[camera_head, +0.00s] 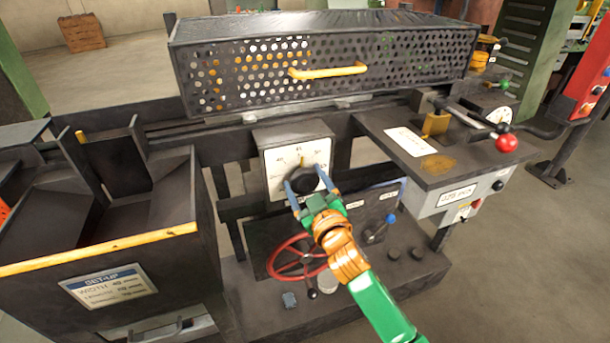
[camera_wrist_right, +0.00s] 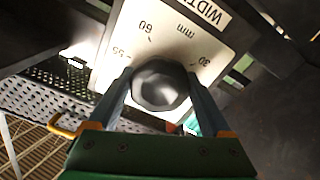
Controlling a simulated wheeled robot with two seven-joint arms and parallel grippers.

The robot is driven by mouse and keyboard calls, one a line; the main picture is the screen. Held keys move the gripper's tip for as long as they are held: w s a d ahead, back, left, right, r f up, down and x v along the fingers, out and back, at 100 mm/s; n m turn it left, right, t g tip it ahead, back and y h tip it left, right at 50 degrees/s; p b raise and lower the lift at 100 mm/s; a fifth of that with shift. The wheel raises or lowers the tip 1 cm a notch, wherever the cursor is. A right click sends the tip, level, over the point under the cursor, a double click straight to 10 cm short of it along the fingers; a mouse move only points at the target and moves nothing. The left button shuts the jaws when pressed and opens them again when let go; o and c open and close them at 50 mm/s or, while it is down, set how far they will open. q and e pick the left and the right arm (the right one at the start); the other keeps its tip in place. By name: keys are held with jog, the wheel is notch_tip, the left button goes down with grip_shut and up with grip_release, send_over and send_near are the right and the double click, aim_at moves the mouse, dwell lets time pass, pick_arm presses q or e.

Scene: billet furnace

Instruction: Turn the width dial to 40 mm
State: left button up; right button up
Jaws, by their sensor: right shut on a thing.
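The width dial is a black knob (camera_head: 303,181) on a white scale plate (camera_head: 275,168) on the machine's front. In the right wrist view the knob (camera_wrist_right: 160,86) is a dark faceted shape. The plate (camera_wrist_right: 180,38) there appears turned over, with "WIDTH", "mm" and the numbers 60, 55 and 30 legible. My right gripper (camera_head: 309,188) has its two blue fingers on either side of the knob, shut on it; the fingers (camera_wrist_right: 160,90) also flank it in the wrist view. A small yellowish mark shows above the knob in the head view. The exact setting cannot be read. My left gripper is out of view.
A set-up card (camera_head: 108,286) on the left bin reads width 40 mm. A red handwheel (camera_head: 298,258) and a blue-knobbed lever (camera_head: 380,229) sit below the dial. A perforated guard (camera_head: 330,70) with a yellow handle is above. A side table (camera_head: 440,150) juts out at right.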

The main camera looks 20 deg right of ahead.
jog(key=n+p, duration=0.2)
jog(key=n, duration=0.3)
jog(key=shift+r+n, duration=0.1)
jog(key=shift+n, duration=0.2)
jog(key=n+p, duration=0.1)
jog(key=n, duration=0.3)
jog(key=shift+d+n, duration=0.1)
jog(key=shift+n, duration=0.2)
jog(key=o, duration=1.2)
jog(key=shift+c, duration=0.2)
jog(key=s, duration=0.7)
jog(key=shift+d, duration=0.1)
